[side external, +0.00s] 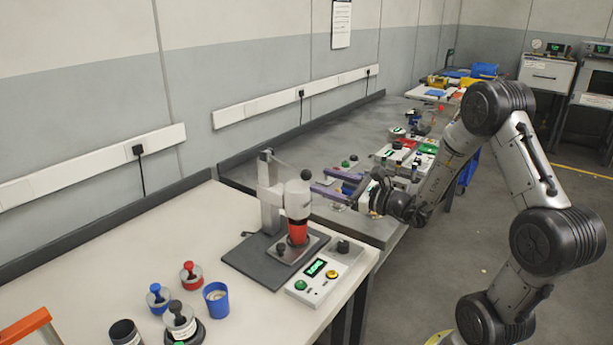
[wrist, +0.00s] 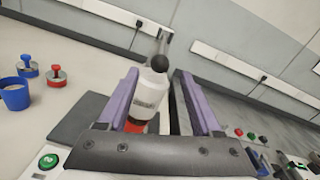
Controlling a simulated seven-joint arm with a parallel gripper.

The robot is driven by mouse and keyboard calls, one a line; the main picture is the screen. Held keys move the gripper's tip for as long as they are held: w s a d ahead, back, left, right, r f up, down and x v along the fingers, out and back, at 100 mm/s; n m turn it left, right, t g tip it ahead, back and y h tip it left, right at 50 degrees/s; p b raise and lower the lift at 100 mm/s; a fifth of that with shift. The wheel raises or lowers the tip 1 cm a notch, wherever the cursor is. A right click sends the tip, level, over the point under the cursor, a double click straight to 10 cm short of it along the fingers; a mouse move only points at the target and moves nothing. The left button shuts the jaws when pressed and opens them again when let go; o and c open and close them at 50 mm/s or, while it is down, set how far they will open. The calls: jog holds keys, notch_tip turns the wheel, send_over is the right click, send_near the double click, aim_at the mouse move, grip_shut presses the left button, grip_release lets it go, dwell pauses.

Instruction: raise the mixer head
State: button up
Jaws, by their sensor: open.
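The mixer stands on a dark base plate (side external: 248,262) on the light bench. Its white head (side external: 298,203) sits upright above a red container (side external: 298,233), beside a grey column (side external: 268,195). A lever with a black ball knob (side external: 306,174) reaches over the top of the head. My gripper (side external: 322,181) is open and empty, its purple fingers pointing at the head from the right. In the wrist view, my gripper (wrist: 156,75) has the white head (wrist: 150,92) and knob (wrist: 160,63) showing between its fingers. I cannot tell if any finger touches them.
A control box (side external: 318,283) with a green display stands in front of the mixer. A blue cup (side external: 216,300) and red (side external: 191,275) and blue (side external: 158,298) knobbed pieces stand front left. A grey bench (side external: 290,150) with several devices lies behind.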

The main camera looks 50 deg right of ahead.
aim_at(307, 174)
jog(key=w, duration=0.6)
jog(key=shift+w+a, duration=0.1)
grip_shut()
dwell(1.3)
